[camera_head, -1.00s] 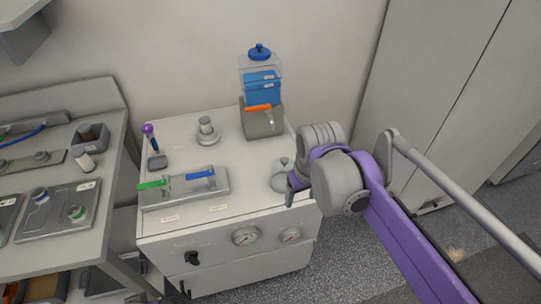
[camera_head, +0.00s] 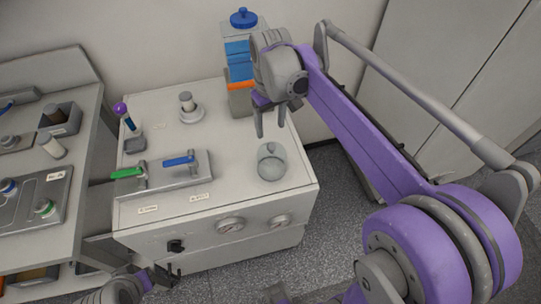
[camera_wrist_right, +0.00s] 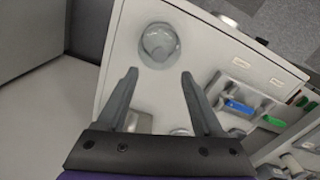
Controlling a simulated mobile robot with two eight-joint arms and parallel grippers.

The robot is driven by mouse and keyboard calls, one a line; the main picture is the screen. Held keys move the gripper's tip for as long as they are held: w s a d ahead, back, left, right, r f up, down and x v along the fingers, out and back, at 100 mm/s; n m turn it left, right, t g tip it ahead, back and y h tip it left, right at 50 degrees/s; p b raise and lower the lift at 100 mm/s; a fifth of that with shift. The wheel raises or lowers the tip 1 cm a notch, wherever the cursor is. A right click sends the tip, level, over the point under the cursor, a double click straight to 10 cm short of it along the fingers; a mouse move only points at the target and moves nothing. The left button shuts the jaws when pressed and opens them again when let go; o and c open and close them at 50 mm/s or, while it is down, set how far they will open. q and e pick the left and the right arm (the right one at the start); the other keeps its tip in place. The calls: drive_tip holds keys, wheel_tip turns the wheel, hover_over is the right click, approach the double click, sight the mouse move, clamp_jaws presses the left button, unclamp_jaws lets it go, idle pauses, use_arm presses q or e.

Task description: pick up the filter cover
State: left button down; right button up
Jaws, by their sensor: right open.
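The filter cover appears to be the clear, rounded cap (camera_head: 271,162) on the front right of the white cabinet top. It also shows in the right wrist view (camera_wrist_right: 160,43), just beyond the fingertips. My right gripper (camera_head: 270,129) is open and empty, its fingers pointing down behind and above the cap, apart from it. In the right wrist view the open fingers (camera_wrist_right: 159,73) have a clear gap between them. My left gripper (camera_head: 163,277) is low at the left in front of the cabinet, partly cut off by the picture edge; its opening is unclear.
The cabinet top (camera_head: 225,182) is bare around the cap. A valve block (camera_head: 185,171) with green and blue handles lies left of it. A blue-lidded container (camera_head: 240,48) stands at the back, partly behind my right arm. A grey bench (camera_head: 62,235) stands at left.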

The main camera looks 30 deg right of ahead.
sight(271, 146)
wheel_tip(271, 146, down, 7)
drive_tip(key=shift+s+f, duration=0.1)
drive_tip(key=shift+f, duration=0.05)
clamp_jaws()
idle(0.5)
idle(1.1)
